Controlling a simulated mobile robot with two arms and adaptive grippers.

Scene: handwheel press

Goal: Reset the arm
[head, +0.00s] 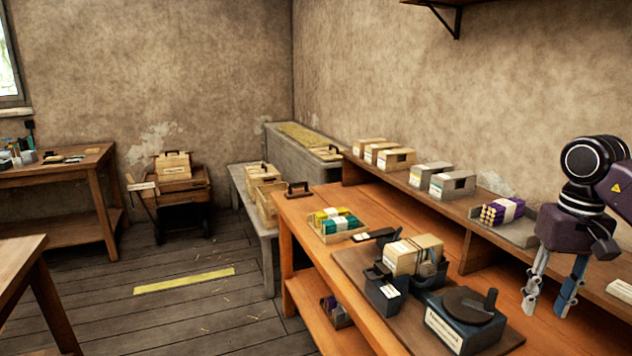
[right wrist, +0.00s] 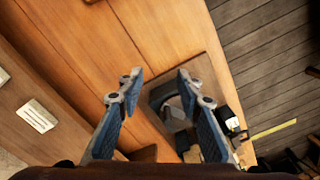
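My right gripper (head: 547,305) hangs fingers-down at the right of the head view, above the orange wooden bench (head: 345,270). Its two fingers are apart with nothing between them, as the right wrist view (right wrist: 159,82) also shows. The handwheel press stands on a dark board (head: 350,262) to the left of the gripper. Its round dark handwheel (head: 462,304) has an upright knob and sits on a labelled blue-grey base (head: 452,330). A wooden block (head: 405,256) sits in the press beside a dark labelled box (head: 384,292). My left gripper is not in view.
A tray of green and yellow bundles (head: 336,224) stands on the bench. The raised back shelf (head: 405,183) holds several boxes and a tray of purple bundles (head: 502,211). A wall shelf (head: 440,3) is above. Open floor (head: 190,310) lies at left.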

